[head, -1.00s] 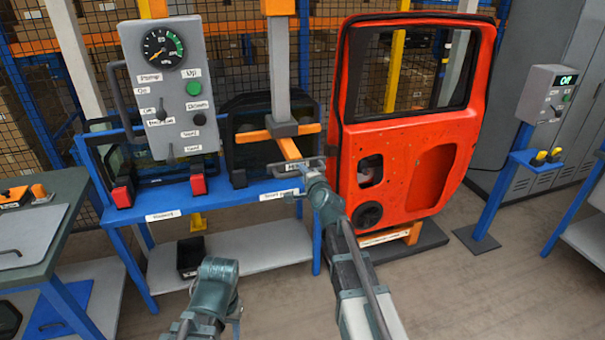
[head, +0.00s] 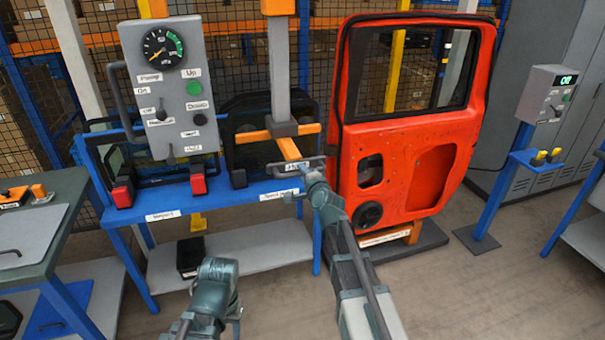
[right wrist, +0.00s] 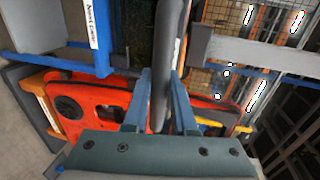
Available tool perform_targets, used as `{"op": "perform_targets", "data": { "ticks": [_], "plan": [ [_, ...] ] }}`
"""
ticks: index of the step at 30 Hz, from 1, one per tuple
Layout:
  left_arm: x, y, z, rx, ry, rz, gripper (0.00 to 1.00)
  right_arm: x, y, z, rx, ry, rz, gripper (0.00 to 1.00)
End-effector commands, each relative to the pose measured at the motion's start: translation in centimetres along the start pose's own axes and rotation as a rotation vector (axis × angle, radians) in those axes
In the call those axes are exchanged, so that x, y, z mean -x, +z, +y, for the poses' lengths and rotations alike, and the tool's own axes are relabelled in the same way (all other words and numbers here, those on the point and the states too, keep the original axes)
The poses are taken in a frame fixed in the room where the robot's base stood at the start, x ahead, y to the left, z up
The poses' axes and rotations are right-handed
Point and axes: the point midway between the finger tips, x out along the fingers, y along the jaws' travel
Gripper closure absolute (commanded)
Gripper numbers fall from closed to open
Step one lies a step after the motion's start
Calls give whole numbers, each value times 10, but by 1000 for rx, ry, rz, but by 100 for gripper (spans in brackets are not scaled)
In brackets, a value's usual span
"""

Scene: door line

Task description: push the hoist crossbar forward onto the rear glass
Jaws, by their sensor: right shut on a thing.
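The hoist crossbar (head: 252,136) is an orange bar at the foot of a grey hoist column. From it an orange arm (head: 289,149) reaches toward me and ends in a dark handle bar. My right gripper (head: 306,165) is at that handle. In the right wrist view the handle bar (right wrist: 163,62) runs between the two fingers of my right gripper (right wrist: 165,75), shut on it. A dark glass pane (head: 246,154) stands in the blue rack behind the crossbar, partly hidden by it. I cannot tell whether crossbar and pane touch. My left gripper does not show, only part of my left arm.
A red-orange car door (head: 400,135) stands close on the right of the hoist. A grey control panel (head: 170,85) with a gauge stands left of it. The blue rack (head: 235,197) carries another pane behind the panel. A workbench (head: 40,225) is at the left.

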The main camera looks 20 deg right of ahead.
Motion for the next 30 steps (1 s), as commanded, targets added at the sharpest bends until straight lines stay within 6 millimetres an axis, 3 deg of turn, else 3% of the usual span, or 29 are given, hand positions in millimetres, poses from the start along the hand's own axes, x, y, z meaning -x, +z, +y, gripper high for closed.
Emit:
{"op": "perform_targets", "data": {
  "ticks": [5,16,19,27,28,30],
  "plan": [
    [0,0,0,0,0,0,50,-20,-1,-4,-1,-1,0,100],
    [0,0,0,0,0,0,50,-114,-1,-25,0,-3,1,100],
    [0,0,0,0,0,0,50,-124,-1,-27,0,-3,1,100],
    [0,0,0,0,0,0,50,-123,-1,-27,-1,-6,3,100],
    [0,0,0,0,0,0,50,-124,-1,-27,-1,-6,3,73],
    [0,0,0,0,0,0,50,-124,-1,-27,-1,-5,3,61]
  ]
}}
